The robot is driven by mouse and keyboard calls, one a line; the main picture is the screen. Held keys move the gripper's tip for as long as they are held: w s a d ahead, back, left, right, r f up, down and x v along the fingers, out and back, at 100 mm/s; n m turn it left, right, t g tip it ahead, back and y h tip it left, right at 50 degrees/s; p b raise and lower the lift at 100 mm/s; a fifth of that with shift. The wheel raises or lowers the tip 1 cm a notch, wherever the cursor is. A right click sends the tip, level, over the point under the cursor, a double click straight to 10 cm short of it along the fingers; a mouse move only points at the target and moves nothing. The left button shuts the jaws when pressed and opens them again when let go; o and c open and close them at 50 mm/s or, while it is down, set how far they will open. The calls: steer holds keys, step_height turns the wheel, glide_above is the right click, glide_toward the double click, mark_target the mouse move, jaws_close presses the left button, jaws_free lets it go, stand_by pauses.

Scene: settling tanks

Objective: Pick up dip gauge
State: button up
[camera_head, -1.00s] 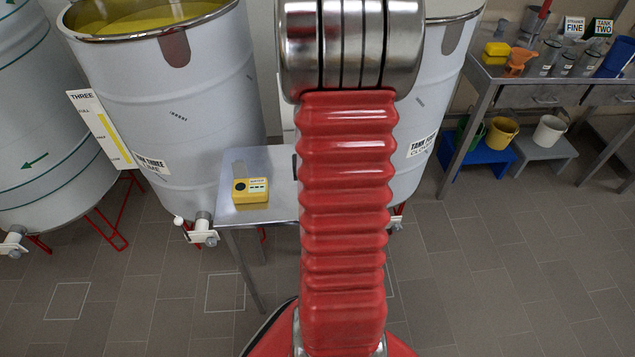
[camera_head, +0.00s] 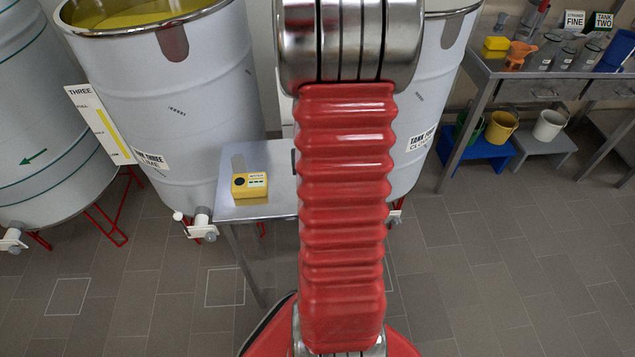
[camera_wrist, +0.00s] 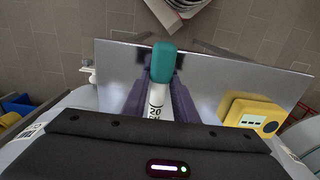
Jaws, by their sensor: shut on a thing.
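The dip gauge (camera_wrist: 156,98) shows in the wrist view as a white stick with dark figures, one reading 20, and a rounded teal end (camera_wrist: 163,62). My gripper (camera_wrist: 160,85) has its two dark purple fingers on either side of the white stick and is shut on it. The stick's other end is hidden behind the dark gripper body. A small steel table (camera_wrist: 215,75) lies behind the gauge; whether the gauge touches it I cannot tell. In the head view my red arm hides the gripper and the gauge.
A yellow meter (camera_head: 250,186) sits on the steel table (camera_head: 270,155), right of my gripper in the wrist view (camera_wrist: 250,115). Tank three (camera_head: 180,90) stands behind the table, another tank (camera_head: 440,60) to its right. A bench (camera_head: 530,85) holds jars and a funnel. Tiled floor is clear in front.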

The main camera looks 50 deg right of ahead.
steer(key=shift+r, duration=0.15)
step_height(320, 180, up, 10)
stand_by(0.5)
stand_by(1.1)
